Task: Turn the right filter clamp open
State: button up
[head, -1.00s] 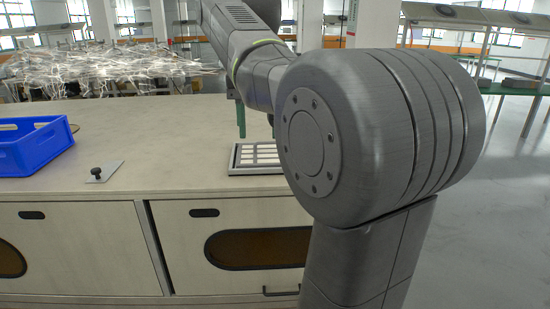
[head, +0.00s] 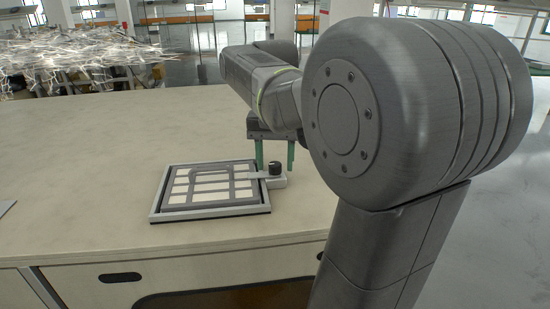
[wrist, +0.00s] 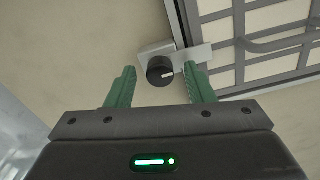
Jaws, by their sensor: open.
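The right filter clamp (head: 274,169) is a black round knob with a pale mark on a light grey bracket at the right side of the framed filter (head: 203,210). A flat grey arm reaches from the bracket over the frame's edge. My gripper (head: 276,164) is open, its two green fingers pointing down around the clamp in the head view.
The filter frame lies flat on the pale bench top (head: 90,170), with a grey lattice over white panels. A tangle of clear pieces (head: 80,55) shows at the back left. The bench left of the frame is mostly clear.

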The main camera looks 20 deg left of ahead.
jog(key=c, duration=1)
jog(key=shift+m+p, duration=0.3)
jog(key=shift+m, duration=0.1)
jog(key=m+p, duration=0.2)
jog(key=shift+r+m, duration=0.15)
jog(key=shift+m, duration=0.25)
jog(key=m+p, duration=0.2)
jog(key=m, duration=0.3)
jog(key=m+p, duration=0.2)
jog(key=m, duration=0.3)
jog(key=shift+w, duration=0.1)
jog(key=shift+m+p, duration=0.5)
jog(key=shift+m, duration=1.7)
